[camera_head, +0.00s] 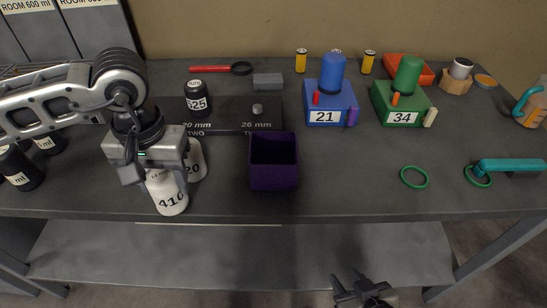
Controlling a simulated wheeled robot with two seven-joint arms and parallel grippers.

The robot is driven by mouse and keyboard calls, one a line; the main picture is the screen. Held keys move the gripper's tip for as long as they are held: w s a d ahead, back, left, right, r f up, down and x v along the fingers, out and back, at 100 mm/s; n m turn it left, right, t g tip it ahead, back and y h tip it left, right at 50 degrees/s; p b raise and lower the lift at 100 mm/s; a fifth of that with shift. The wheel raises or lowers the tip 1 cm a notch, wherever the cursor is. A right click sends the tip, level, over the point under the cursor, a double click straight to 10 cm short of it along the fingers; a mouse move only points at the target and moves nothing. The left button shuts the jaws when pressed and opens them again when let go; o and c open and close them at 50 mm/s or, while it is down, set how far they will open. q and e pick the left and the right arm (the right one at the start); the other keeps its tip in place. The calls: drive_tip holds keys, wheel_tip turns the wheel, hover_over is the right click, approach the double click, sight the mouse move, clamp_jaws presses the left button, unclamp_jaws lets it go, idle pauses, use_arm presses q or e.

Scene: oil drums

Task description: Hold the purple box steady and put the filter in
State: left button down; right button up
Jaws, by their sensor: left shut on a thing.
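The purple box (273,170) is an open-topped square box. It stands upright near the table's front edge, with nothing visible inside. My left gripper (150,172) is left of the box, shut on a white canister marked 410 (171,198); its fingers partly hide the canister's top. Another white canister (196,160) stands just behind it, partly hidden. Which canister is the filter is not labelled. My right gripper (352,282) is low at the bottom, in front of the table, apart from the box, with its fingers apart and empty.
A dark block marked 20 mm and 26 mm (235,113) lies behind the box. A blue unit marked 21 (330,103) and a green unit marked 34 (403,103) stand to the right. Green rings (414,186) and a teal-handled tool (510,166) lie at right.

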use_arm(q)
drive_tip(key=shift+s+a, duration=0.15)
drive_tip(key=shift+s, duration=0.2)
drive_tip(key=shift+w+f, duration=0.1)
use_arm(e)
drive_tip(key=shift+s+a+f, duration=0.1)
drive_tip(key=shift+s+f, duration=0.1)
drive_tip(key=shift+s, duration=0.3)
drive_tip(key=shift+s+f, duration=0.2)
drive_tip(key=shift+s, duration=0.25)
use_arm(q)
drive_tip(key=w+d+r, duration=0.4)
drive_tip(key=w+d, duration=0.1)
drive_tip(key=d, duration=0.4)
drive_tip(key=w+d+r, duration=0.4)
drive_tip(key=w+d, duration=0.1)
drive_tip(key=d, duration=0.5)
drive_tip(key=shift+w+m, duration=0.25)
drive_tip(key=shift+m, duration=0.15)
use_arm(e)
drive_tip(key=shift+w+r, duration=0.2)
drive_tip(key=shift+w, duration=0.1)
